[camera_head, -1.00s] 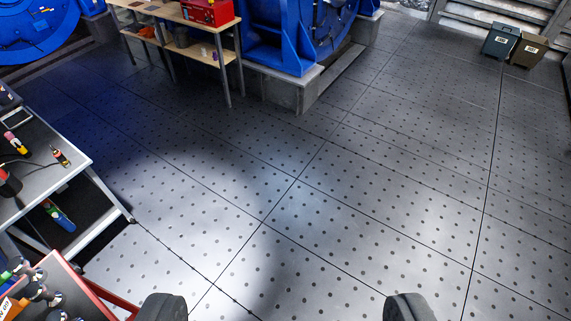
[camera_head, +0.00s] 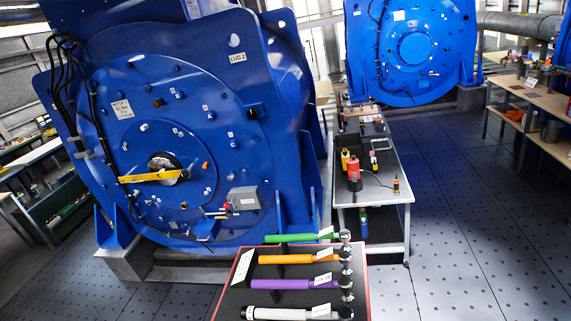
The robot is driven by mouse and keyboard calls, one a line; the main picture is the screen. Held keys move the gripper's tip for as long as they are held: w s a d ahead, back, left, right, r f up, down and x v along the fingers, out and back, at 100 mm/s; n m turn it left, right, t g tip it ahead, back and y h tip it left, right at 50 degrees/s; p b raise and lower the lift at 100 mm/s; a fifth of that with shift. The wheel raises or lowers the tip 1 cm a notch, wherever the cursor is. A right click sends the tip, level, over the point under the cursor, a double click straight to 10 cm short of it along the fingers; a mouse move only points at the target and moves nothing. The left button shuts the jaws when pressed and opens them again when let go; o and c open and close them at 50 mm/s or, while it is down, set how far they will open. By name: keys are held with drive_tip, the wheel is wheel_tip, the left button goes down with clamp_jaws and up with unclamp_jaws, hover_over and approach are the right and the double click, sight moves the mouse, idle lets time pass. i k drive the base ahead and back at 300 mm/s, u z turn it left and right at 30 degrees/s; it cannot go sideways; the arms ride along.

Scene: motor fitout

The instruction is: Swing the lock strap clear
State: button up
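A yellow bar (camera_head: 152,176), which looks like the lock strap, lies nearly level across the dark shaft hub on the round front cover of the large blue motor (camera_head: 225,70). Its left end sticks out over the cover, and its right end is over the hub (camera_head: 165,168). I cannot make out how it is fixed. My gripper is not in view now, so its distance from the bar does not show.
A red-edged tray (camera_head: 232,289) with green, orange, purple and white-handled tools is close in front, below the motor. A grey workbench (camera_head: 372,188) with small tools stands right of the motor. A second blue motor (camera_head: 410,45) is behind. Floor at right (camera_head: 480,220) is clear.

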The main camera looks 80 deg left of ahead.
sight(174, 174)
drive_tip(key=z, duration=0.5)
drive_tip(key=k, duration=1.7)
drive_tip(key=u, duration=3.05)
drive_tip(key=i, duration=1.05)
drive_tip(key=u, duration=0.1)
